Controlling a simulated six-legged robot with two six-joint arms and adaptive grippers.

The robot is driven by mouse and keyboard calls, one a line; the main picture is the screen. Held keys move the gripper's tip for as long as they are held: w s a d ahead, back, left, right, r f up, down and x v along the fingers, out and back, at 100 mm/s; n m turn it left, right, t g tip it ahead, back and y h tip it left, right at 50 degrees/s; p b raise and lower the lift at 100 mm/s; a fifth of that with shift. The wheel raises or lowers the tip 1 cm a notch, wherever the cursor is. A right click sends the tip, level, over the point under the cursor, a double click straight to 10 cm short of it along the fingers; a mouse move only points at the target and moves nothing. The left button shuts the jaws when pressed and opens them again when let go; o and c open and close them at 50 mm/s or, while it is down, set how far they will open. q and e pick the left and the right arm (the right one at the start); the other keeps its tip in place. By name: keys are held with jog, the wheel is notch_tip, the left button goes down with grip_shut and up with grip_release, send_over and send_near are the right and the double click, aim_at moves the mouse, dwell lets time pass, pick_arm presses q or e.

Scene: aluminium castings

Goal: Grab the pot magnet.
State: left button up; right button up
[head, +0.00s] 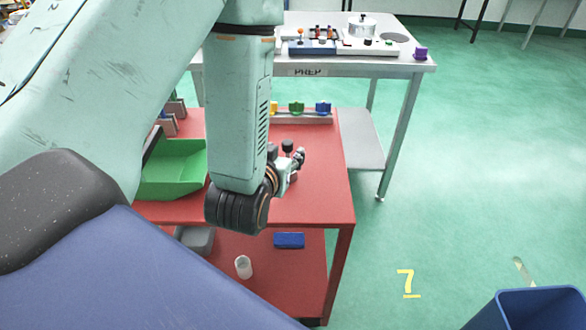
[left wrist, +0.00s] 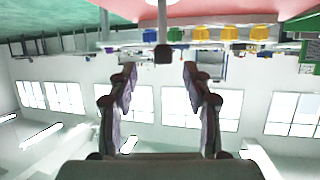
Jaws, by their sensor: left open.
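A small black block on a thin upright stem, which looks like the pot magnet (head: 288,146), stands on the red table just beyond my left gripper. In the left wrist view, which is upside down, the dark block (left wrist: 163,53) hangs from its stem, between the lines of my two fingers and ahead of them. My left gripper (head: 299,158) is low over the red table, partly hidden by its own wrist. In the left wrist view its fingers (left wrist: 160,80) are apart with nothing between them. My right gripper is not in view.
A green bin (head: 175,168) sits left on the red table (head: 320,200). Yellow, green and blue pieces (head: 297,108) line the table's back edge. A white cup (head: 243,267) and a blue block (head: 289,240) lie on the lower shelf. The grey PREP table (head: 345,70) stands behind.

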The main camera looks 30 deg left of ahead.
aim_at(286, 150)
pick_arm(q)
jog(key=shift+w+a+f+b, duration=0.15)
jog(key=shift+w+f+b, duration=0.15)
jog(key=shift+w, duration=0.1)
jog(key=shift+w+a+f, duration=0.1)
jog(key=shift+w+a, duration=0.05)
jog(key=shift+w+a+f, duration=0.2)
jog(key=shift+w, duration=0.05)
jog(key=shift+f+b+x, duration=0.15)
jog(key=shift+b+x, duration=0.1)
jog(key=shift+x, duration=0.95)
jog(key=shift+f+b+x, duration=0.2)
jog(key=shift+b+x, duration=0.05)
jog(key=shift+x, duration=0.9)
jog(key=shift+s, duration=0.2)
jog(key=shift+r, duration=0.1)
jog(key=shift+c, duration=0.2)
jog(key=shift+s, duration=0.1)
jog(key=shift+c, duration=0.9)
jog(key=c, duration=0.4)
grip_shut()
